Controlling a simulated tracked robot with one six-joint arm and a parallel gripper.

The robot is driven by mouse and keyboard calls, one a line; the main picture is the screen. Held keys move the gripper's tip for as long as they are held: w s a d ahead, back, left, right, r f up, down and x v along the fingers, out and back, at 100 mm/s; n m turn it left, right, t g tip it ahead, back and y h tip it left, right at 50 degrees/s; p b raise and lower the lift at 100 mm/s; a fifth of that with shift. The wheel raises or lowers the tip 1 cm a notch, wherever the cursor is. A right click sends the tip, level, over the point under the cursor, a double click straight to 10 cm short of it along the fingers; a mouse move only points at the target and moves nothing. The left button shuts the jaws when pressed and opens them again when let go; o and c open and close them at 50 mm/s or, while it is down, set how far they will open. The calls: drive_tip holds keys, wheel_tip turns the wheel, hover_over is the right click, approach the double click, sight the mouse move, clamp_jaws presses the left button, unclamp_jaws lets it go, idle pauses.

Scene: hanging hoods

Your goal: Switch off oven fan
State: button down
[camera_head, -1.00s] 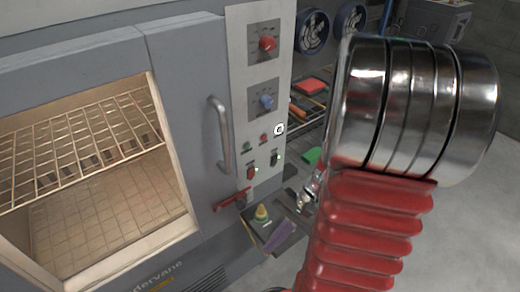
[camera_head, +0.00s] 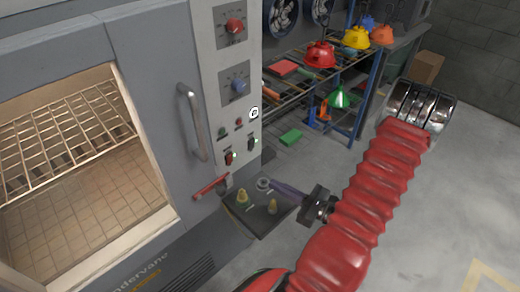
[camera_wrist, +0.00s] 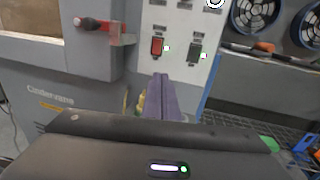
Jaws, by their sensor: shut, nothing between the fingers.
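The oven (camera_head: 150,70) stands at left with a light control panel (camera_head: 215,110). A red knob (camera_head: 235,25) and a blue knob (camera_head: 239,86) sit high on it. Low on the panel are a red rocker switch (camera_head: 230,157) and a dark rocker switch (camera_head: 252,143). My gripper (camera_head: 275,183), with purple fingers, is shut and empty below and apart from the switches. Its fingers also show in the wrist view (camera_wrist: 161,82).
A small dark tray (camera_head: 258,220) with yellowish pieces juts out below the panel, close to my gripper. A red-handled latch (camera_head: 210,186) is left of it. Shelves with colored hoods (camera_head: 320,54) stand behind. Floor is free at right.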

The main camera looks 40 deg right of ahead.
sight(253, 143)
drive_tip(key=d+m+h, duration=0.1)
drive_tip(key=d+r+t+h, duration=0.1)
drive_tip(key=d, duration=0.1)
drive_tip(key=d+m+h, duration=0.1)
drive_tip(key=d+h, duration=0.1)
drive_tip(key=shift+r+m+t, duration=0.3)
drive_tip(key=shift+r+t, duration=0.1)
drive_tip(key=shift+w, duration=0.15)
drive_tip(key=shift+w+a+r, duration=0.1)
drive_tip(key=shift+w+r, duration=0.2)
drive_tip(key=shift+w, duration=2)
drive_tip(key=shift+w+r, duration=0.25)
drive_tip(key=shift+w, duration=2)
drive_tip(key=shift+w+a+r, duration=0.1)
drive_tip(key=shift+w+r, duration=0.2)
drive_tip(key=shift+w, duration=2)
drive_tip(key=shift+d, duration=0.1)
